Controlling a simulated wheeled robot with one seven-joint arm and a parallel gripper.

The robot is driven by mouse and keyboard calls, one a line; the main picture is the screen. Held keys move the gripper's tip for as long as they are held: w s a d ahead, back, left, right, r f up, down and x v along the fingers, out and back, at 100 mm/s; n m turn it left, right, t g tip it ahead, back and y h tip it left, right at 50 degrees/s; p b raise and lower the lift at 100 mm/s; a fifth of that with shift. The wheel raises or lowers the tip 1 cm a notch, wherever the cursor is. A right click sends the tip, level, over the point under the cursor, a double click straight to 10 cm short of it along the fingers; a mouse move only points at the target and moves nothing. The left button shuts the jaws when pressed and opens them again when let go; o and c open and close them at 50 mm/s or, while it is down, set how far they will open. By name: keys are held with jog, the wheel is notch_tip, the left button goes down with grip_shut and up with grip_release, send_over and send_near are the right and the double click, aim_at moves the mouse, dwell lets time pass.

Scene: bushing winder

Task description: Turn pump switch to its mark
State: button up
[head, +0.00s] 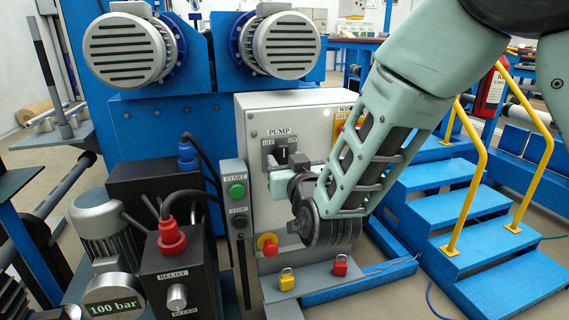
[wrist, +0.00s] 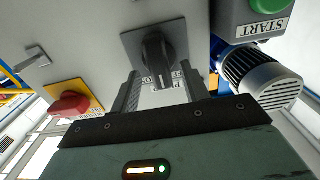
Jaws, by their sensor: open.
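The pump switch (head: 283,155) is a dark knob on a grey square plate, under the PUMP label on the front of a pale control box. OFF and ON labels sit above the plate at left and right. In the wrist view the picture is upside down; the black knob (wrist: 154,58) shows a pale line near its lower end, toward the partly hidden label. My gripper (head: 281,168) is open at the switch. In the wrist view its fingers (wrist: 160,78) stand on either side of the knob; whether they touch it cannot be told.
Left of the box are a green START button (head: 236,190) and a STOP button (head: 239,221). Blue steps (head: 440,215) with yellow rails stand at right.

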jog(key=shift+w+a, duration=0.15)
jog(key=shift+w, duration=0.7)
jog(key=shift+c, duration=0.3)
jog(key=c, duration=0.9)
